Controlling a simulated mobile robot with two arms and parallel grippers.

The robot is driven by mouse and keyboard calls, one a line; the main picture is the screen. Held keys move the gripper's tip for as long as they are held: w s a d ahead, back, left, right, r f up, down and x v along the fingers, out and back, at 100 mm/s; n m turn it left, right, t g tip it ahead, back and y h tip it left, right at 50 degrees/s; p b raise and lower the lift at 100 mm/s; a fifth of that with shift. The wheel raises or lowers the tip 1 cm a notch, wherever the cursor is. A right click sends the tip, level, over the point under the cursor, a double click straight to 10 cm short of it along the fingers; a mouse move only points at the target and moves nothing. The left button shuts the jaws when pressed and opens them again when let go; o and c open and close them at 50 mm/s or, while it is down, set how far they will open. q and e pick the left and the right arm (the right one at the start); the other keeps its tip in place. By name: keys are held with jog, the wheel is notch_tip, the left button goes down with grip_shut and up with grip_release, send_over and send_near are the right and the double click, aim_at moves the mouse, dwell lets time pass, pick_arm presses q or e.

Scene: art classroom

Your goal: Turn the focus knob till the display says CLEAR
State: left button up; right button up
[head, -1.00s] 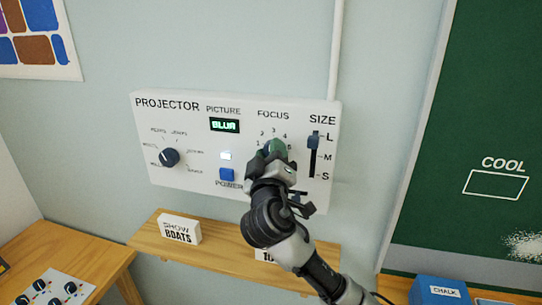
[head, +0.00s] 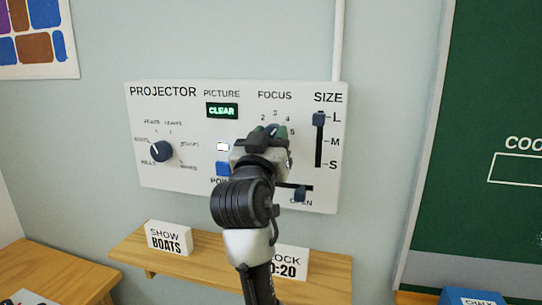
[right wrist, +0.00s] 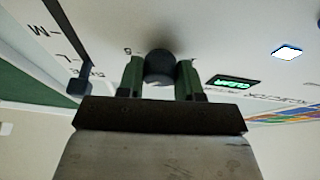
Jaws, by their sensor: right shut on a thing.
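The white projector panel (head: 180,100) hangs on the wall in the head view. Its picture display (head: 222,111) reads CLEAR in green letters. My right gripper (head: 270,138) is at the focus dial, hiding most of the focus knob (head: 272,130) and part of its scale. In the right wrist view the dark round focus knob (right wrist: 160,66) sits between the two green fingers of my right gripper (right wrist: 161,78), which are shut on it. The display also shows in that view (right wrist: 233,82), upside down. My left gripper is not in view.
Around it are the picture dial (head: 160,151), the blue power button (head: 222,169), the size slider (head: 319,119) set near L, and a lower slider (head: 300,194) by OPEN. A wooden shelf (head: 205,268) below bears a SHOW BOATS block (head: 169,238) and a clock (head: 291,262).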

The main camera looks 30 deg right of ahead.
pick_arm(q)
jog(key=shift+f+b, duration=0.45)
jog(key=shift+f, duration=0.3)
pick_arm(e)
jog(key=shift+m, duration=0.6)
jog(key=o, duration=0.9)
